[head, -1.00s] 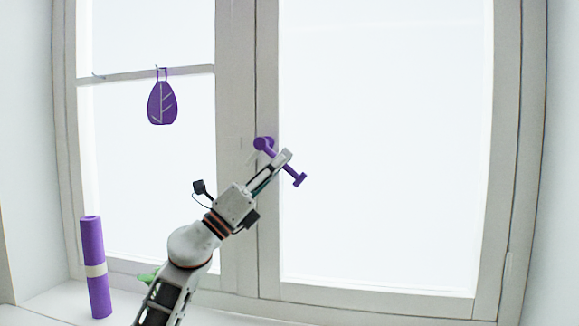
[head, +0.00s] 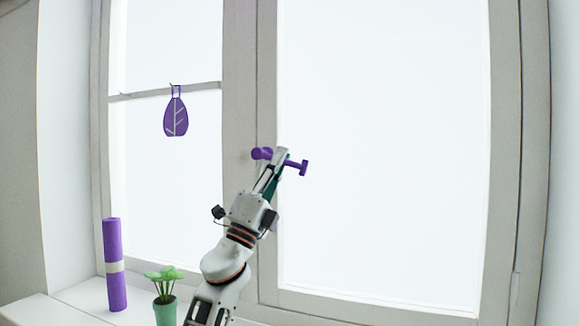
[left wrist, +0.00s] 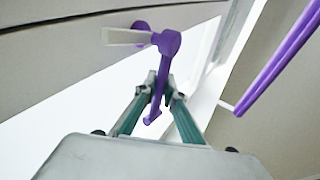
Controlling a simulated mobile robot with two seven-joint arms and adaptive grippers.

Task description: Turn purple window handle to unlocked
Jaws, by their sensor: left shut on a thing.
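The purple window handle (head: 296,165) sits on the frame between the two window panes. Its lever points right and slightly down, close to level, with a crossbar at its free end. My left gripper (head: 278,160) is shut on the lever between the pivot and the crossbar, hiding part of it. In the left wrist view, the handle (left wrist: 168,45) runs from its pivot down between the two fingertips of the left gripper (left wrist: 161,88). A pale flat piece lies beside the pivot there. My right gripper is not in view.
A purple leaf-shaped ornament (head: 176,115) hangs from a hook on the left pane's bar. A purple bar (left wrist: 280,60) shows at right in the wrist view.

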